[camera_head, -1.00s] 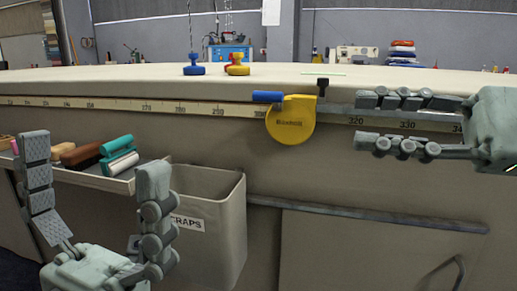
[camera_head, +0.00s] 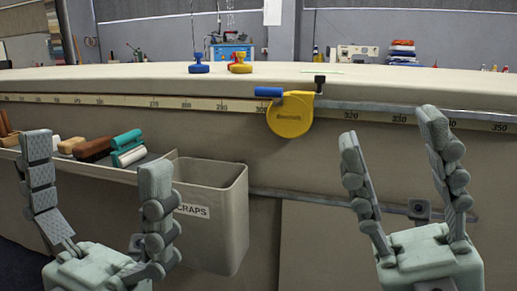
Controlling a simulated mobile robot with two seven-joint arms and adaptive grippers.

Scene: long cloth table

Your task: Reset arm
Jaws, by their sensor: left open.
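My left gripper (camera_head: 97,180) is at the lower left with its fingers pointing up and spread wide apart. It is empty, in front of the side tray and the scraps bin. My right gripper (camera_head: 392,150) is at the lower right, its fingers also pointing up with a wide gap between them. Nothing is between its fingers, and the table's front side shows through the gap.
The long cloth table (camera_head: 420,88) has a ruler (camera_head: 190,102) along its front edge. A scraps bin (camera_head: 225,215) and a tray (camera_head: 75,167) with brushes are below. Blue (camera_head: 198,66) and yellow (camera_head: 240,66) weights stand on top.

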